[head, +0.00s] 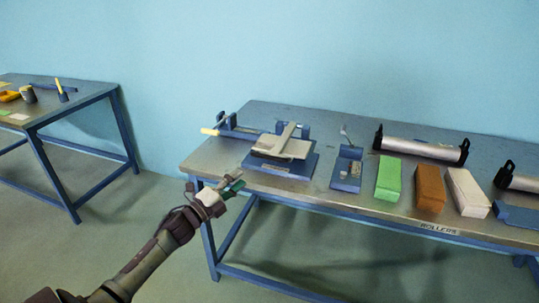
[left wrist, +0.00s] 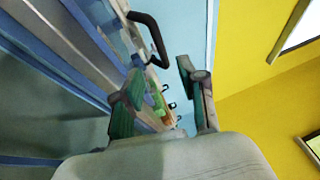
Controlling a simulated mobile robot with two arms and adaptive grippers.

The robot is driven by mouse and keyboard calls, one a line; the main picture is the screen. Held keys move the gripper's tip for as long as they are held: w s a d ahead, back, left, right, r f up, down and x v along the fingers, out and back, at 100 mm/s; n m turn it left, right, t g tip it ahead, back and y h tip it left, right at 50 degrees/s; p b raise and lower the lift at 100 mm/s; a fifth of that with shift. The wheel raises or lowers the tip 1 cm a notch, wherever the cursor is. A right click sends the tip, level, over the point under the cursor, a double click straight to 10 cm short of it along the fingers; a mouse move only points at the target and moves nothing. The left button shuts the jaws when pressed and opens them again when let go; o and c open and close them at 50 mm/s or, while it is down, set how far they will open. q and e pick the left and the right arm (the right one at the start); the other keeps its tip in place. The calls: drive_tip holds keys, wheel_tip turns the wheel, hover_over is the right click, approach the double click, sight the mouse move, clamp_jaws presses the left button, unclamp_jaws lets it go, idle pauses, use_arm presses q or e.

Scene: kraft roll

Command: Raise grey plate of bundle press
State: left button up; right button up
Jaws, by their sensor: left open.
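The bundle press stands near the left end of the long steel table. It has a blue base (head: 306,166) and a grey plate (head: 272,149) that lies low over it. A pale bar (head: 288,133) runs up across the plate. My left gripper (head: 233,185) is in front of the table's left front edge, left of the press and apart from it. In the left wrist view its two green-tipped fingers (left wrist: 160,70) are spread with nothing between them. A dark curved handle (left wrist: 152,35) shows past the fingers; I cannot tell what it belongs to. My right gripper is not in view.
A blue tool with a yellow-ended handle (head: 209,132) lies behind left of the press. Right of it stand a blue holder (head: 347,170), green (head: 389,179), brown (head: 430,188) and pale (head: 467,192) blocks, and a roller (head: 420,149). Another table (head: 45,115) stands left.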

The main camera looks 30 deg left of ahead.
sight(265, 158)
use_arm(q)
drive_tip(key=p+x, duration=0.1)
drive_tip(key=x, duration=1.2)
clamp_jaws()
